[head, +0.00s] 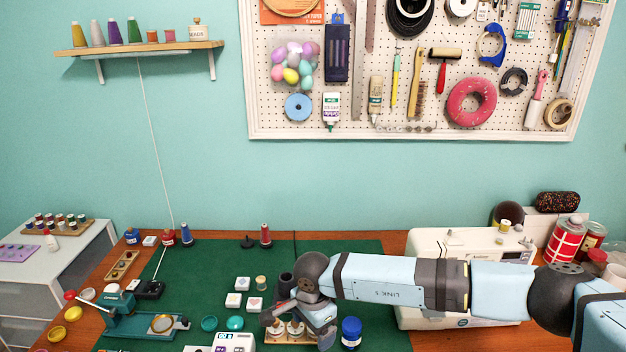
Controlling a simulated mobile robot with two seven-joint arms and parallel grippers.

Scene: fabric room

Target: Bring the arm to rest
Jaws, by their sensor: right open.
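My right arm reaches in from the right edge across the front of the white sewing machine (450,243). Its right gripper (285,322) is low over the green mat (215,270), at a wooden holder (292,341) with pale spools. The gripper is open, and I see nothing held in it. It partly hides the holder, and I cannot tell whether it touches the spools. My left gripper is not in view.
A blue jar (351,333) stands close to the right of the gripper. Red cans (566,240) stand by the sewing machine. The mat's back middle is mostly clear.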

